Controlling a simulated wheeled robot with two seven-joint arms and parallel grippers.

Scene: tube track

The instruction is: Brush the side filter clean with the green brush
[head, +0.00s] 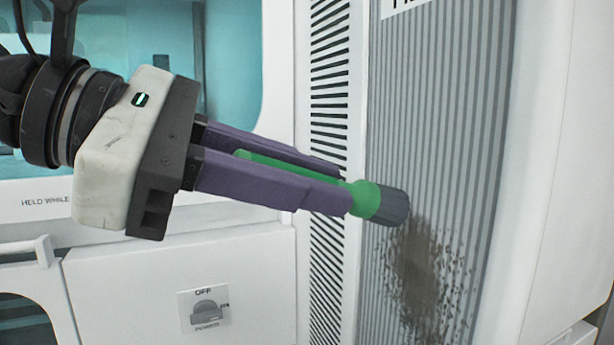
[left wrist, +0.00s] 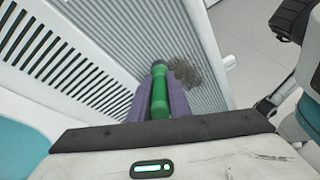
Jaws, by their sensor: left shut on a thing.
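My left gripper (head: 340,190) is shut on the green brush (head: 366,199), whose handle lies between the purple fingers. The brush's dark grey bristle end (head: 396,207) points right, at the upper edge of a brown dirt patch on the side filter (head: 440,130). I cannot tell for sure whether the bristles touch the filter. The filter is a grey panel of vertical ribs, and the dirt is speckled on its lower part. In the left wrist view the green brush (left wrist: 159,92) points at the filter (left wrist: 185,30), with the dirt just right of its tip. My right gripper is not in view.
A slotted vent (head: 329,90) stands left of the filter on the white machine. A power knob (head: 206,312) marked OFF is at the lower front, with a white handle (head: 44,250) further left. A teal window (head: 228,60) is behind my arm.

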